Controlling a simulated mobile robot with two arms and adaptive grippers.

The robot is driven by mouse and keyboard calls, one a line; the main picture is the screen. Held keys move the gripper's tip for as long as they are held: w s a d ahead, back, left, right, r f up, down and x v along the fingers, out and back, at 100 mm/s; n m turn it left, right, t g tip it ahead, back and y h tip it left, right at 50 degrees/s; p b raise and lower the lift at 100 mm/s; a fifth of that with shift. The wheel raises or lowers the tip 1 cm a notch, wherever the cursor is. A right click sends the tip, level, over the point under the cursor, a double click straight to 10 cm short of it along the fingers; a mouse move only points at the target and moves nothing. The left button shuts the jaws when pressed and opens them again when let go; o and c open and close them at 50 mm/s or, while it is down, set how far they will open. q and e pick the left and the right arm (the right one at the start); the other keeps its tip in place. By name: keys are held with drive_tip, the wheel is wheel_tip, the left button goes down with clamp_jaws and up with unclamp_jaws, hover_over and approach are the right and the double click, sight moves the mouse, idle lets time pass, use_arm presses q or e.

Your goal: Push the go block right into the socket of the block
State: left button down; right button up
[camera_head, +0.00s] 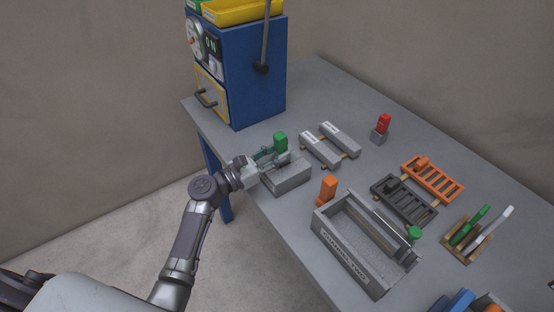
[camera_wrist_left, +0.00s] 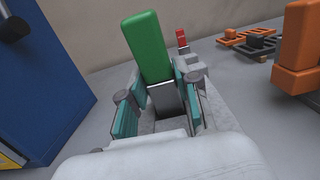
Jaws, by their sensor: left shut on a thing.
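The go block (camera_head: 281,140) has a green top, and a grey lower part shows under it in the left wrist view (camera_wrist_left: 146,48). It stands tilted between the fingers of my left gripper (camera_head: 274,160), which is shut on it. In the left wrist view the teal finger pads (camera_wrist_left: 160,112) lie on both sides of its grey part. The grey block (camera_head: 290,178) sits on the table at and below the gripper. Its socket is largely hidden by my gripper, so I cannot tell how deep the go block sits. My right gripper is not in view.
A blue machine (camera_head: 255,75) stands behind on the table (camera_head: 330,85). An orange block (camera_head: 327,190) and a grey open box (camera_head: 350,262) are close on the right. Beyond are two grey bars (camera_head: 320,151), a red-topped block (camera_head: 383,125) and dark and orange racks (camera_head: 432,180).

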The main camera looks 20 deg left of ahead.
use_arm(q)
drive_tip(key=f, duration=0.2)
drive_tip(key=shift+s+d+f+g, duration=0.1)
drive_tip(key=shift+s+f+g, duration=0.1)
drive_tip(key=shift+f+g, duration=0.15)
drive_tip(key=c, duration=1.2)
unclamp_jaws()
drive_tip(key=shift+f, duration=0.15)
drive_tip(key=shift+c, duration=0.2)
drive_tip(key=o, duration=0.4)
drive_tip(key=shift+w, duration=0.25)
drive_tip(key=shift+r, duration=0.25)
drive_tip(key=shift+b+v, duration=0.95)
drive_tip(key=shift+v, duration=5.05)
